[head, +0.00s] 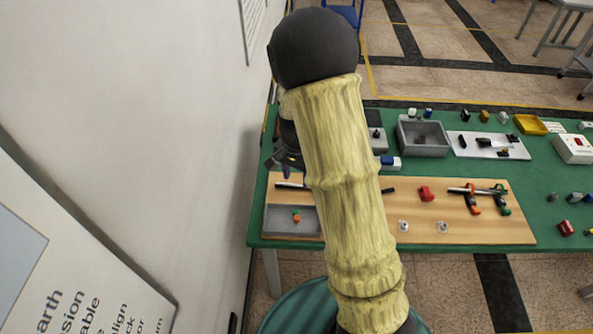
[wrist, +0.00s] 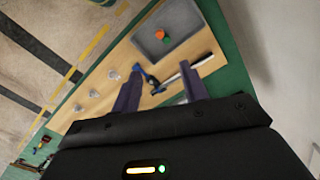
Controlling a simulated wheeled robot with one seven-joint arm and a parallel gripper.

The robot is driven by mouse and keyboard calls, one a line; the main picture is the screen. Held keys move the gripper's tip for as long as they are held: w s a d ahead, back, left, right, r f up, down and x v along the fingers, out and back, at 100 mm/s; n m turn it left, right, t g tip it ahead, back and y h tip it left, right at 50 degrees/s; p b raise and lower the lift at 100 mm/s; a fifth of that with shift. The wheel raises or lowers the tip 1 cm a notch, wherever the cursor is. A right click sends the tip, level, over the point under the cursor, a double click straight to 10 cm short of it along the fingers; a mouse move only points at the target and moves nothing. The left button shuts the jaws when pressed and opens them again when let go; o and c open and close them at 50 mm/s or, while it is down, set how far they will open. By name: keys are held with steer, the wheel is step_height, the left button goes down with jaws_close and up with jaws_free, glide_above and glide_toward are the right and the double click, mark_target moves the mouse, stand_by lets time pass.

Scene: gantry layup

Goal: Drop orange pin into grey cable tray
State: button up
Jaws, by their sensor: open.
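A shallow grey tray (head: 280,226) sits at the left end of a wooden board on the green table; it also shows at the top of the wrist view (wrist: 183,20). A small orange piece (head: 296,219), which looks like the orange pin, lies in this tray against a green piece (head: 295,212). Both also show in the wrist view, orange (wrist: 162,33) and green (wrist: 167,42). My gripper (wrist: 160,82) is open and empty above the board, apart from the tray. In the head view my gripper (head: 287,158) is partly hidden behind my arm.
A blue-handled tool (wrist: 152,80) and a dark-handled hammer-like tool (wrist: 190,70) lie below the fingers. A deeper grey bin (head: 402,137) stands behind. A wall (head: 180,130) is close on the left.

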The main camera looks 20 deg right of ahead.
steer(key=shift+r, duration=1.2)
steer(key=shift+s, duration=0.1)
steer(key=s+r+n+t, duration=0.1)
steer(key=s+r+n, duration=0.2)
steer(key=s, duration=0.4)
steer(key=s+r+n+t, duration=0.1)
steer(key=s+r+n, duration=0.2)
steer(key=s+n, duration=0.3)
steer(key=shift+s+r+t, duration=0.3)
steer(key=shift+s+r, duration=0.05)
steer(key=shift+s, duration=0.25)
stand_by(0.9)
